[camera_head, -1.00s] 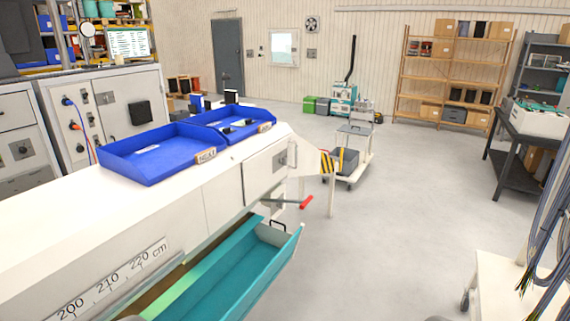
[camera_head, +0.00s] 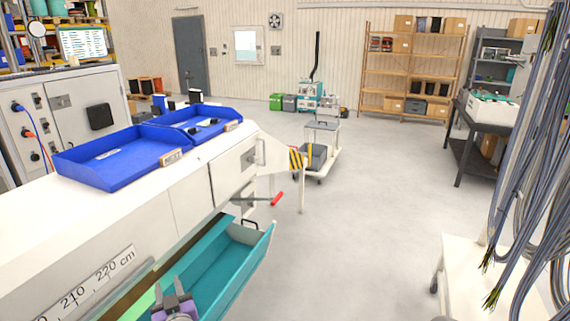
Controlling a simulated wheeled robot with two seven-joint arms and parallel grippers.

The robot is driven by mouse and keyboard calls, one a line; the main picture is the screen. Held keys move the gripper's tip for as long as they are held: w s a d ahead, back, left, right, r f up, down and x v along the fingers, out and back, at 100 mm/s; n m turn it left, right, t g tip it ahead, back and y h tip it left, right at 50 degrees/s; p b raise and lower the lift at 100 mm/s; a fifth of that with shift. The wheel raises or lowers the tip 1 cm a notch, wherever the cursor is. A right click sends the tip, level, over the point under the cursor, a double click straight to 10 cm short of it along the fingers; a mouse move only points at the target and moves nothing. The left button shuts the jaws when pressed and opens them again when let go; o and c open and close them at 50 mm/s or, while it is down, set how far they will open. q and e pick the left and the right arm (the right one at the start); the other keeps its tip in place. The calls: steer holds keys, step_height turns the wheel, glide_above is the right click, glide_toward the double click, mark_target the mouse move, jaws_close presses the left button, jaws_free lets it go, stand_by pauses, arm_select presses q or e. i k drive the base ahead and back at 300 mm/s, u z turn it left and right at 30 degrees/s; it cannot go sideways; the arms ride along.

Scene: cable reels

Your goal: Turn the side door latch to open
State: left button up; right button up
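The white side door (camera_head: 228,172) is on the long machine's near side, at its far end. It looks closed. A small grey latch (camera_head: 249,158) sits near its right edge, too small to tell how it is turned. A pale handle (camera_head: 261,150) stands just right of it. My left gripper (camera_head: 168,290) shows at the bottom edge, over the teal drawer. Its two fingers stand apart with nothing visible between them. It is well short of the door and not touching it. My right gripper is not in view.
The teal drawer (camera_head: 238,262) stands pulled out below the door. A red-handled lever (camera_head: 276,199) sticks out under it. Blue trays (camera_head: 120,172) lie on top. A cart (camera_head: 318,150) stands beyond. Cables (camera_head: 530,150) hang at right. The middle floor is clear.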

mark_target(252, 159)
steer(key=z, duration=0.75)
steer(key=i, duration=3.75)
steer(key=u, duration=2)
